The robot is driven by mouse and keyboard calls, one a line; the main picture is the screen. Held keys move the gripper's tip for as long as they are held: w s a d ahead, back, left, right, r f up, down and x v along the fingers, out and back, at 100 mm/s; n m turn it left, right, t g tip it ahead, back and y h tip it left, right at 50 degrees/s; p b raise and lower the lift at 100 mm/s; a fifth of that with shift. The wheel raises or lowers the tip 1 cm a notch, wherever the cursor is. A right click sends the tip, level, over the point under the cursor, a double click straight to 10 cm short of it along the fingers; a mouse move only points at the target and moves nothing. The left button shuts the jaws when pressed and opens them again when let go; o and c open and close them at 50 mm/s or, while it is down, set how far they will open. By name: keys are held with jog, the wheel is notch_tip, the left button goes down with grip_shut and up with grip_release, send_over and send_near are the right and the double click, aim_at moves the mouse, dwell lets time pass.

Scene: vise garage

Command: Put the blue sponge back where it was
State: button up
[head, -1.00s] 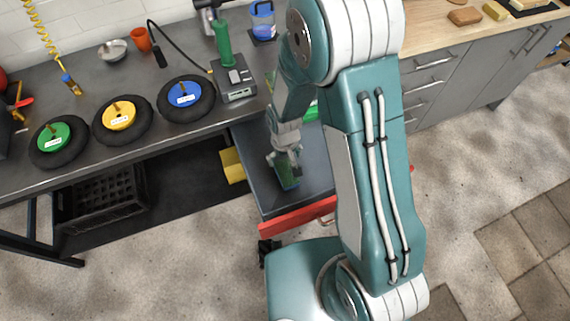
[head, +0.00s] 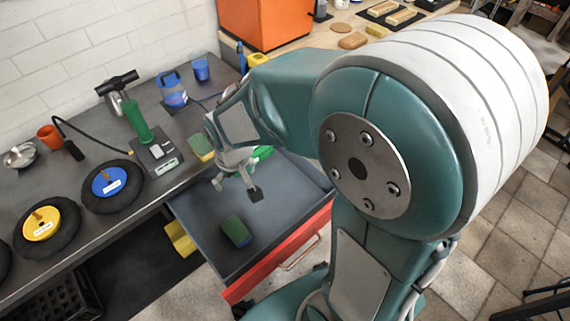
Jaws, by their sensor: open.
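A small block-shaped sponge (head: 237,232) with a dark green top and a bluish side lies in the open red-fronted drawer (head: 205,207), near its front left part. It looks like the blue sponge. My gripper (head: 238,188) is open and empty, with its fingers pointing down over the drawer behind the sponge and apart from it. Another sponge (head: 202,149), green and yellowish, is on the bench edge behind my gripper. A bright green item (head: 263,152) is partly hidden behind my gripper and arm.
The dark bench (head: 120,235) carries a blue-hubbed wheel (head: 112,187), a yellow-hubbed wheel (head: 42,227), a green pump (head: 137,120), an orange cup (head: 48,135) and a blue jug (head: 173,90). A yellow block (head: 180,238) is beside the drawer's left side. My arm hides the right.

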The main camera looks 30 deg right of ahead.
jog(key=s+d+r+m+t, duration=0.2)
jog(key=s+d+r, duration=0.5)
jog(key=s+r, duration=0.5)
notch_tip(320, 180, up, 3)
jog(key=shift+s+r+t, duration=0.2)
jog(key=shift+s+t, duration=0.15)
jog(key=shift+t, duration=0.45)
